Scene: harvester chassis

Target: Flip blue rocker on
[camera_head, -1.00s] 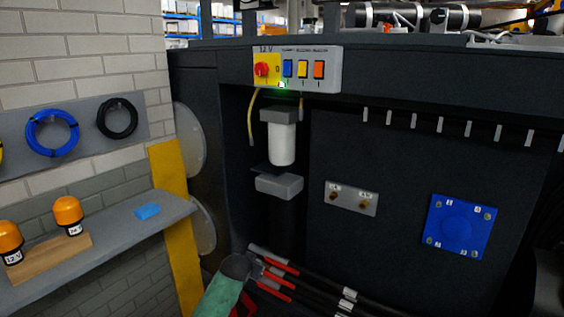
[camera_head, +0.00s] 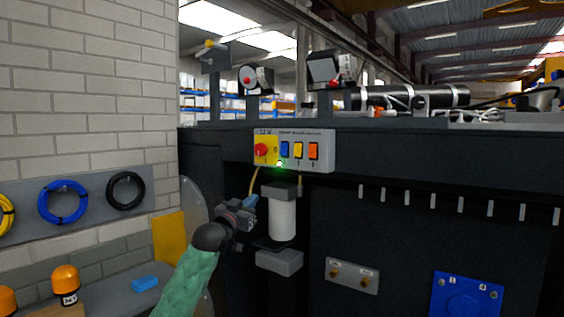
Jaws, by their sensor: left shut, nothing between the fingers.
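The blue rocker (camera_head: 285,149) is the leftmost of three coloured rockers on the grey 12 V switch panel (camera_head: 325,150), on the dark chassis. A yellow rocker and an orange rocker stand to its right. Whether the blue rocker is tipped on or off is too small to tell. My left gripper (camera_head: 250,203) is shut and empty, below and left of the panel, apart from it. It shows in front of the chassis, left of the white filter cylinder. My right gripper is not in view.
A red rotary knob (camera_head: 261,150) on a yellow plate sits left of the rockers, with a lit green lamp (camera_head: 279,164) below. A yellow cable hangs under the panel near the white filter (camera_head: 283,221). A shelf (camera_head: 110,290) stands at left.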

